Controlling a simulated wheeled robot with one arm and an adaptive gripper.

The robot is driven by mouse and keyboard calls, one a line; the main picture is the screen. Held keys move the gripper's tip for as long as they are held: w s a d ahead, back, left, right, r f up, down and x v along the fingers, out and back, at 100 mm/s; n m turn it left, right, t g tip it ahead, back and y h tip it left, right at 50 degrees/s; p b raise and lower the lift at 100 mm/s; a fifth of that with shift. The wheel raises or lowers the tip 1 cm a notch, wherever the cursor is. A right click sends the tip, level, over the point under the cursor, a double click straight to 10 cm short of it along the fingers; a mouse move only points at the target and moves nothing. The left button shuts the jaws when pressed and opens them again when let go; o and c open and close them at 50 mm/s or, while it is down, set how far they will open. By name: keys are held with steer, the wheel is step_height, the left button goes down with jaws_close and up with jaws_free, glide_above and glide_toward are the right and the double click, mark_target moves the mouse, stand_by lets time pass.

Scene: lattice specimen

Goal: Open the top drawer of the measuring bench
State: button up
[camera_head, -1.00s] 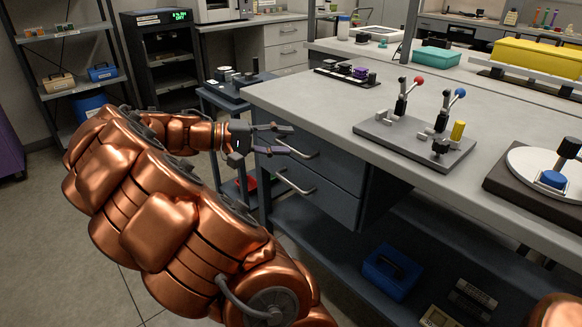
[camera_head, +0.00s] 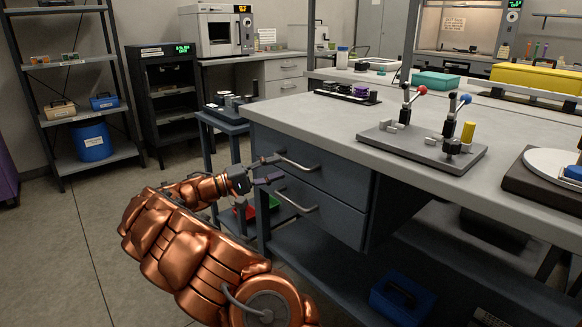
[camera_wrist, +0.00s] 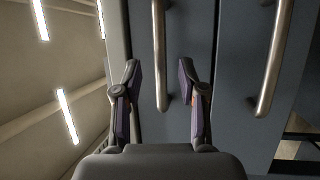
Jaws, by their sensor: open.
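The measuring bench (camera_head: 330,120) has a grey top and a dark blue-grey drawer unit below it. The top drawer (camera_head: 330,173) looks closed, with a metal bar handle (camera_head: 297,163). The lower drawer (camera_head: 335,212) looks closed too, with its own bar handle (camera_head: 297,198). My gripper (camera_head: 272,169) is open and empty at the left end of the top handle. In the wrist view my gripper (camera_wrist: 159,78) has one finger on each side of the top handle (camera_wrist: 160,45). I see no clear contact. The lower handle (camera_wrist: 275,60) is to the right there.
A lever fixture (camera_head: 422,147) and a dark-based turntable (camera_head: 545,185) stand on the bench top. A small side table (camera_head: 225,115) stands left of the drawers. A blue box (camera_head: 402,297) sits on the low shelf. The floor at left is clear.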

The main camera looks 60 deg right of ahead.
mark_target(289, 164)
steer(key=b+x, duration=0.1)
steer(key=x, duration=0.4)
steer(key=shift+s, duration=0.1)
jaws_close()
stand_by(0.6)
